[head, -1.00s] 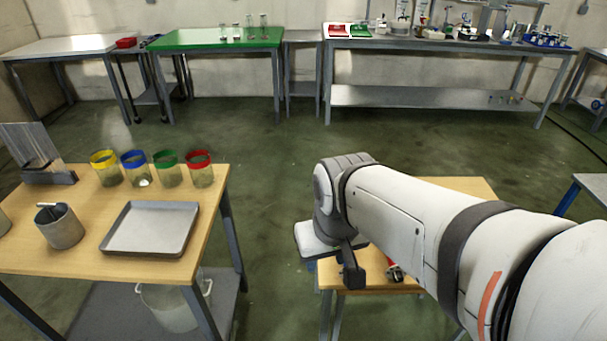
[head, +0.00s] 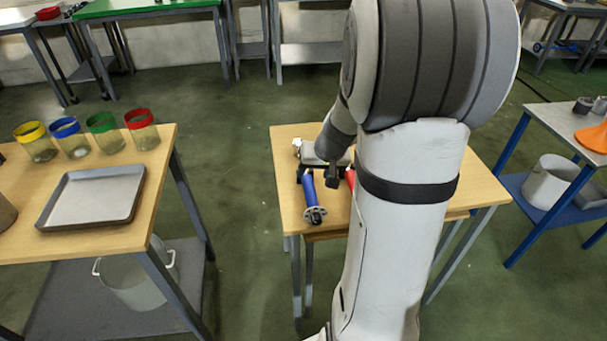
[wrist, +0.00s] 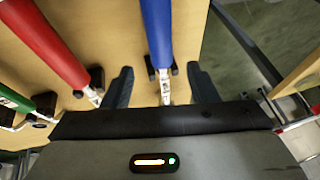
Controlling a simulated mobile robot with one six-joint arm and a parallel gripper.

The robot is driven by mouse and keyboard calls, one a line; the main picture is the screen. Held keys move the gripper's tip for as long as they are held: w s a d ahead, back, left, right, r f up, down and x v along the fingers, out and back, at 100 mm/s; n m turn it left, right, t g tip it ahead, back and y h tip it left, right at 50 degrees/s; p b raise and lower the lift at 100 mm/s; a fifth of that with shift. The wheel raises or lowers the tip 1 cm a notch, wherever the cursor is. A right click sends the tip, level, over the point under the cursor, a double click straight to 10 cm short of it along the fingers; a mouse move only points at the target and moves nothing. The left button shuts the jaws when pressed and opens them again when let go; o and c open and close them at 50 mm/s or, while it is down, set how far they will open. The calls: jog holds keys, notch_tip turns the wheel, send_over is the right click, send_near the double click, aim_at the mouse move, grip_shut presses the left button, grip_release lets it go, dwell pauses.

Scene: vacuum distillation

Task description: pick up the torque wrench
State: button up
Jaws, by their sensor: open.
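Several tools with coloured handles lie on the small wooden table (head: 290,150). A blue-handled tool (head: 309,195) lies lengthwise toward the table's front edge, with a dark round end. In the wrist view, its blue handle (wrist: 157,35) and thin metal shaft run between my fingers. A red-handled tool (head: 350,178) lies to its right, partly hidden by my arm; in the wrist view it is at left (wrist: 45,42). A green-handled tool (wrist: 14,98) is farther left. I cannot tell which is the torque wrench. My gripper (wrist: 161,88) is open, its fingers either side of the blue tool's shaft.
Dark paired rests (wrist: 152,68) stand beside the tool shafts. A second wooden table (head: 165,150) at left holds coloured-rim jars and a metal tray (head: 92,196). A blue-legged table (head: 560,125) stands at right. Open floor lies between the tables.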

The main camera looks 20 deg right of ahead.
aim_at(309, 180)
jog(key=x, duration=0.5)
jog(key=shift+a+f+b, duration=0.15)
jog(key=shift+f+b, duration=0.15)
jog(key=shift+b, duration=0.1)
grip_shut()
jog(key=shift+r, duration=0.15)
